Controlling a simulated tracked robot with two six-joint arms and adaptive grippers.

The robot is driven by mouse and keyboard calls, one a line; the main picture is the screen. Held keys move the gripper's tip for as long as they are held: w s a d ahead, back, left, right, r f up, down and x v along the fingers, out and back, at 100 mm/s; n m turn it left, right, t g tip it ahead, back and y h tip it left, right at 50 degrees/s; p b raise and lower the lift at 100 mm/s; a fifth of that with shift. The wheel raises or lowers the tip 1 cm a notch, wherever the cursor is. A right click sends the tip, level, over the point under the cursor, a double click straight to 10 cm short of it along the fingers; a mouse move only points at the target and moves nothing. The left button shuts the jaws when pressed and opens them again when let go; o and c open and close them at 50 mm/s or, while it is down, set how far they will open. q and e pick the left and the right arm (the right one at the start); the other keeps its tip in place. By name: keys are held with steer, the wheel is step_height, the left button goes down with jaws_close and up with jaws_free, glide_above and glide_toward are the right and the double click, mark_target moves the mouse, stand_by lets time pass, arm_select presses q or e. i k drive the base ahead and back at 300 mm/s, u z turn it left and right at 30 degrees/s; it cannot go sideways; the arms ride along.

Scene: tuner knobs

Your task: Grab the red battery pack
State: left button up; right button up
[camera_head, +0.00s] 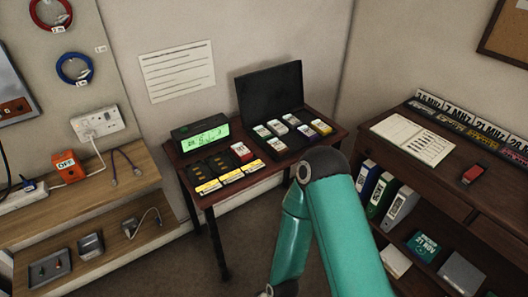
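A small red block with a white label (241,152) sits on the dark wooden table, at the back right of a black tray with several yellow-labelled slots (208,187). It looks like a battery pack. Another small red and black item (473,174) lies on the right desk; I cannot tell if it is a battery pack. An open black case (270,95) holds several white-labelled packs with coloured ends (278,127). One of my teal arms is bent in the lower middle, in front of the table's right part. Neither gripper is in view.
A green-lit display (207,138) stands behind the tray. The right desk (400,155) carries a paper sheet (413,138) and a row of frequency plates (470,122), with binders (382,195) below. A left shelf (130,165) holds an orange box (68,167).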

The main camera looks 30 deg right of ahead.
mark_target(240, 151)
steer(key=i, duration=1)
steer(key=z, duration=0.05)
